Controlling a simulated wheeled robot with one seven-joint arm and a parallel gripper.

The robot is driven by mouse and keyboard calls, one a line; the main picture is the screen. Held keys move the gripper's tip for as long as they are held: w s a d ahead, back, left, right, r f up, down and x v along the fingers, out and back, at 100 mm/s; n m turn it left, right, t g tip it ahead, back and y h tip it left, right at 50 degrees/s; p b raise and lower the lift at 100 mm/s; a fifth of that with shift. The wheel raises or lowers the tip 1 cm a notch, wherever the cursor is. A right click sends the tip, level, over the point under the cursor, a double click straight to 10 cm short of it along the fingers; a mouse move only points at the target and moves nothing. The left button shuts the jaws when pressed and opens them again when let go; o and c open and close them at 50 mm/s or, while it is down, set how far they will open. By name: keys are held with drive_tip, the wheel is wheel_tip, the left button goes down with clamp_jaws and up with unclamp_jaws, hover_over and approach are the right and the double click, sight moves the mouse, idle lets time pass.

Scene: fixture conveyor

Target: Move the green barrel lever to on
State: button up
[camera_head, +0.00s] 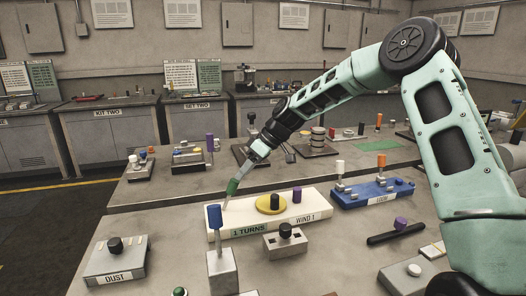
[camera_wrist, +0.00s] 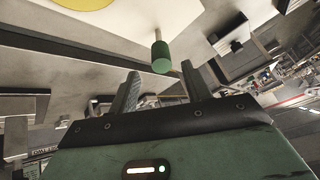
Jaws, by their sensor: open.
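The green barrel lever (camera_head: 233,187) is a green cylinder on a thin pale rod, rising from the left end of a white board (camera_head: 316,211) labelled "1 TURNS" and "WIND 1". It leans slightly to the right. My gripper (camera_head: 246,170) is just above and right of the barrel, pointing down at it. In the wrist view the green barrel (camera_wrist: 161,58) hangs from its rod, in line with the gap between my two open fingers (camera_wrist: 160,72). It seems apart from both fingers. I cannot tell exactly how deep it sits between them.
On the white board stand a yellow disc (camera_head: 267,206) and a dark knob (camera_head: 297,194). A blue-handled lever (camera_head: 215,217) stands close in front. A blue fixture (camera_head: 372,194) with an orange knob is to the right. A "DUST" box (camera_head: 115,264) is front left.

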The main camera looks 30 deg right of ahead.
drive_tip(key=v, duration=0.9)
drive_tip(key=shift+r+b, duration=0.15)
drive_tip(key=shift+b, duration=0.2)
drive_tip(key=s+a+f+m+g+h, duration=0.1)
drive_tip(key=s+a+f+m+h, duration=0.25)
drive_tip(key=s+f, duration=0.5)
drive_tip(key=s+d+f+m+h, duration=0.1)
drive_tip(key=s+m+h, duration=0.15)
drive_tip(key=s, duration=0.65)
drive_tip(key=s+f+m+h, duration=0.1)
drive_tip(key=s+m, duration=0.2)
drive_tip(key=s, duration=0.7)
drive_tip(key=s+a+r+n+g, duration=0.1)
drive_tip(key=s+a+n, duration=0.3)
drive_tip(key=a, duration=0.5)
drive_tip(key=s+a+r+n+g, duration=0.1)
drive_tip(key=s+a+n, duration=0.3)
drive_tip(key=s+a, duration=0.4)
drive_tip(key=shift+s+a+r+y, duration=0.2)
drive_tip(key=shift+s+a+y, duration=0.15)
drive_tip(key=shift+a, duration=0.3)
